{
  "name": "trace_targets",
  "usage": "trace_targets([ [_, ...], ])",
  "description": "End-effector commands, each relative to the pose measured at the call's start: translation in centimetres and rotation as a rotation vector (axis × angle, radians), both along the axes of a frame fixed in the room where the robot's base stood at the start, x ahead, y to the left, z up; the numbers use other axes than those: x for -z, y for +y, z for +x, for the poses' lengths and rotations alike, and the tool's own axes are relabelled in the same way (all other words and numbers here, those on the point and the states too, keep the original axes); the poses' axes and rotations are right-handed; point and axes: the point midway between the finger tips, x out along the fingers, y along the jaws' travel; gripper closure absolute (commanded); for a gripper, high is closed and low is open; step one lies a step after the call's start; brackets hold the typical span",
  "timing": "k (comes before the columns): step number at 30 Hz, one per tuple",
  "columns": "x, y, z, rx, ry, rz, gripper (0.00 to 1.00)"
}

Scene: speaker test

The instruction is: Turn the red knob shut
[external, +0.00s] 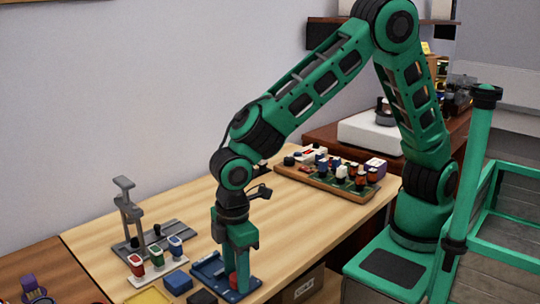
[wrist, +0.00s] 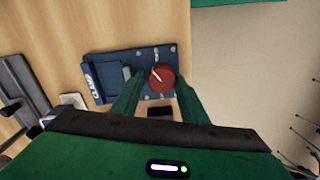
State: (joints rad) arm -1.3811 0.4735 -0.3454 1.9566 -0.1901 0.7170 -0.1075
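The red knob (wrist: 164,80) is round with a white line pointing to its upper left in the wrist view. It sits on a blue base plate (wrist: 106,70) with bolts and a white label. In the external view the red knob (external: 233,282) shows low between the green fingers, on the blue base (external: 210,268). My gripper (wrist: 157,87) points down over the base. Its two fingers stand apart, one to each side of the knob in the wrist view. I cannot tell whether either finger touches it.
A wooden tray (external: 310,178) of several small items lies farther back. The table's right edge is close to the base; the middle of the tabletop is clear.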

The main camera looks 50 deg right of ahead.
Motion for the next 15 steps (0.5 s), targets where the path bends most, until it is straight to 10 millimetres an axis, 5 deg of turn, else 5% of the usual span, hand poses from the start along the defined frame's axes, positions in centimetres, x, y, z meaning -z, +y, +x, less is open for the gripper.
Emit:
trace_targets([
  [8, -1.1, 0.0, 0.0, -0.001, 0.001, 0.001, 0.6],
  [15, -5.4, 0.0, 0.0, 0.0, 0.001, 0.003, 0.6],
])
